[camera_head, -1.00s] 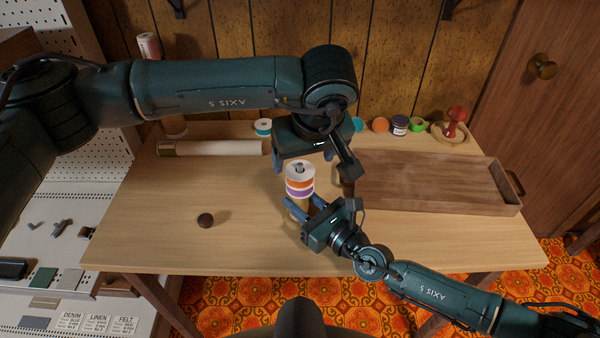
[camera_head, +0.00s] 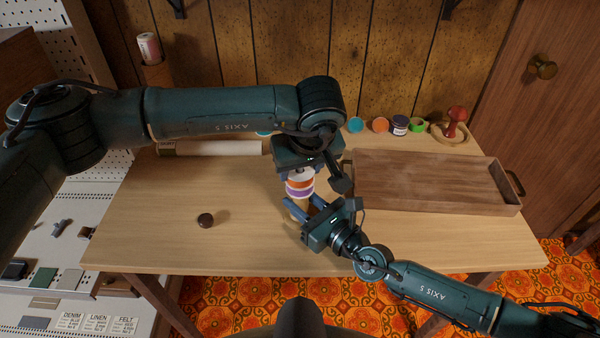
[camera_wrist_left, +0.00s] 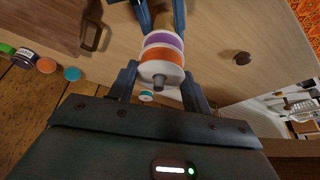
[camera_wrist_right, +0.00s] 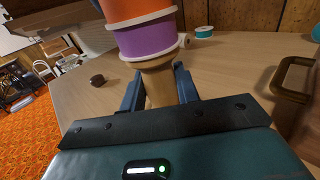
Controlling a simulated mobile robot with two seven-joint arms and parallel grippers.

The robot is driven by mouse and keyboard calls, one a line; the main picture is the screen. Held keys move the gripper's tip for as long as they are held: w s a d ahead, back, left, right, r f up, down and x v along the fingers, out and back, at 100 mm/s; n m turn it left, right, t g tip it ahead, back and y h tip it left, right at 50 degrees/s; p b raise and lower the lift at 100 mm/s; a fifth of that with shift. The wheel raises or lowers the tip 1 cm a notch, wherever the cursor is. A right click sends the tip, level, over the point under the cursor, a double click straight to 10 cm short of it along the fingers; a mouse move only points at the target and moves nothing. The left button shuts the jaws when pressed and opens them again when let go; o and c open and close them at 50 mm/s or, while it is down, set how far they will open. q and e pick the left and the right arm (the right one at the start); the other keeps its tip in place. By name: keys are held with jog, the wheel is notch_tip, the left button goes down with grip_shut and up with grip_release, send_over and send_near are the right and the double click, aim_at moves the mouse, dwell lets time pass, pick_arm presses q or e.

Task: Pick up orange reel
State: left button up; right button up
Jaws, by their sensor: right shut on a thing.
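The orange reel (camera_head: 300,184) has white rims and sits on the purple reel (camera_head: 300,192), both on an upright wooden spindle (camera_wrist_right: 160,88). In the left wrist view the orange reel (camera_wrist_left: 158,57) has the spindle's grey tip standing through its top. My left gripper (camera_head: 301,170) is above the reels, pointing down, its fingers apart on either side of the orange reel. It hides the reel's top in the head view. My right gripper (camera_head: 304,204) is shut on the wooden spindle below the purple reel, which also shows in the right wrist view (camera_wrist_right: 147,38).
A wooden tray (camera_head: 508,210) lies to the right on the table. Small reels and jars, including an orange one (camera_head: 380,125), stand along the back. A dark round object (camera_head: 205,220) lies at left. A pale roll (camera_head: 215,148) lies behind. The table's front left is clear.

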pick_arm(q)
jog(key=c, duration=0.4)
notch_tip(320, 180, up, 10)
pick_arm(e)
jog(key=o, duration=1.1)
jog(key=shift+o, duration=0.2)
